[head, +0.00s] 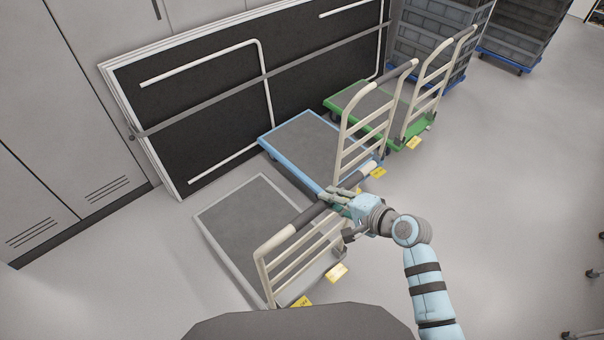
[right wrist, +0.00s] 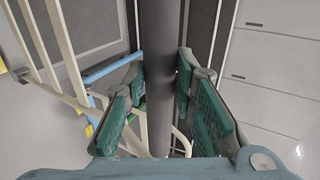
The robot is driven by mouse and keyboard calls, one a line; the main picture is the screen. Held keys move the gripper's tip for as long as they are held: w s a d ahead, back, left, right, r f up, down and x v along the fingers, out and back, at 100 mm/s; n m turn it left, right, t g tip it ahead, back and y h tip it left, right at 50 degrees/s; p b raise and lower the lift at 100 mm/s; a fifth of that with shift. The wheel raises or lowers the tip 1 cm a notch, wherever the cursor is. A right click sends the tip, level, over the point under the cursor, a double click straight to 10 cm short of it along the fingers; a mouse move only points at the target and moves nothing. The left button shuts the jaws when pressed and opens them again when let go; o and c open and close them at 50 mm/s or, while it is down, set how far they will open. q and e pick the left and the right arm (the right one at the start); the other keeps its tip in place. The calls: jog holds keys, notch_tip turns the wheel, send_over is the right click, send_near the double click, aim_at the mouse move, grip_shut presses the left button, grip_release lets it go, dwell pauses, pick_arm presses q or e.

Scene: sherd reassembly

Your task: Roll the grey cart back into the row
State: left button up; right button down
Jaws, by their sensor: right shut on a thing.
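The grey cart (head: 232,222) stands nearest me, with a light grey frame, a darker grey deck and a cream push handle along its right side. In the right wrist view the bar (right wrist: 160,50) runs between the green finger pads of the gripper (right wrist: 160,100). The blue cart (head: 300,145) and the green cart (head: 362,101) stand beyond, side by side, handles on the right. My left gripper is not in view.
Black folded panels (head: 225,95) lean against the grey cabinets (head: 50,130) behind the carts. Stacked grey crates (head: 432,40) on blue dollies stand at the back right. Yellow tags (head: 337,273) show at the carts' right edges.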

jog(key=w+a+b, duration=0.2)
jog(key=w+a, duration=0.4)
jog(key=w, duration=0.2)
jog(key=shift+w+a+f, duration=0.15)
jog(key=shift+w+a, duration=0.1)
jog(key=shift+w, duration=0.05)
jog(key=shift+s, duration=0.1)
dwell(0.4)
jog(key=c, duration=1.5)
grip_release()
jog(key=shift+d, duration=0.1)
jog(key=shift+c, duration=0.2)
jog(key=o, duration=0.5)
